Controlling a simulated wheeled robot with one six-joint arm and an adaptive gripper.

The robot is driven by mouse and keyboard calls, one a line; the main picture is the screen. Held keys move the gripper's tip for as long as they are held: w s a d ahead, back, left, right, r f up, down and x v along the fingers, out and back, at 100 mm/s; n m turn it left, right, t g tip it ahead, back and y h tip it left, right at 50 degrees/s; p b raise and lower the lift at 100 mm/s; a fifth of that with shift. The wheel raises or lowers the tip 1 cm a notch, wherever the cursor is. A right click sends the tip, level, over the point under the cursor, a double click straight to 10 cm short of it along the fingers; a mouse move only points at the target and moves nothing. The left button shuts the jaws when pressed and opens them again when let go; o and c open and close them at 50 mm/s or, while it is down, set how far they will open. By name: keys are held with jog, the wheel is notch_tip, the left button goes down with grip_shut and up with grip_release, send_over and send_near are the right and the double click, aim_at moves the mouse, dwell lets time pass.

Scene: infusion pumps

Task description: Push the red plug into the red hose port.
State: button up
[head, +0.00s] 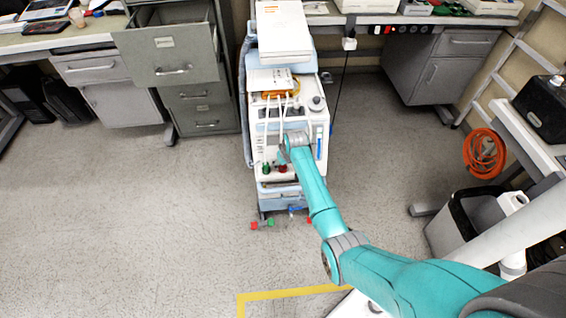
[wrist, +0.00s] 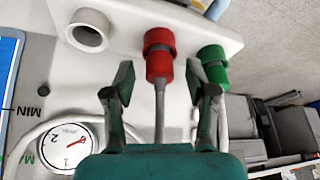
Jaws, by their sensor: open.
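The red plug (wrist: 159,66) is in the wrist view, with a grey hose running back from it between my fingers. Its front meets the red hose port (wrist: 159,38) on the white machine panel; a dark line shows between them, and I cannot tell how deep it sits. In the head view, a small red spot (head: 283,168) shows low on the machine front. My gripper (wrist: 160,82) is open, one finger on each side of the hose, fingertips just behind the plug and apart from it. It also shows in the head view (head: 287,146), against the machine front.
A green plug (wrist: 213,64) is close right of the red one, and an empty white port (wrist: 88,30) is at left. A round gauge (wrist: 67,145) is at lower left. Floor is clear at left.

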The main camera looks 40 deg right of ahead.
jog(key=v, duration=1.2)
jog(key=shift+w, duration=0.1)
jog(key=s+a+f+t, duration=0.2)
jog(key=s+a+f, duration=0.6)
jog(key=s+a, duration=0.15)
jog(key=s+a+n+t+h, duration=0.1)
jog(key=s+a, duration=0.3)
jog(key=s, duration=0.3)
jog(key=s+a+t, duration=0.2)
jog(key=s+a, duration=0.3)
jog(key=s, duration=0.2)
jog(key=s+a+r+t+y, duration=0.1)
jog(key=s+a+r+t, duration=0.1)
jog(key=s+r, duration=0.9)
jog(key=s+a+r+n+t, duration=0.1)
jog(key=s+a+r+t, duration=0.2)
jog(key=s+r, duration=0.8)
notch_tip(320, 180, up, 2)
jog(key=shift+a+r+y, duration=0.25)
jog(key=shift+a+y, duration=0.15)
jog(key=shift+a, duration=0.75)
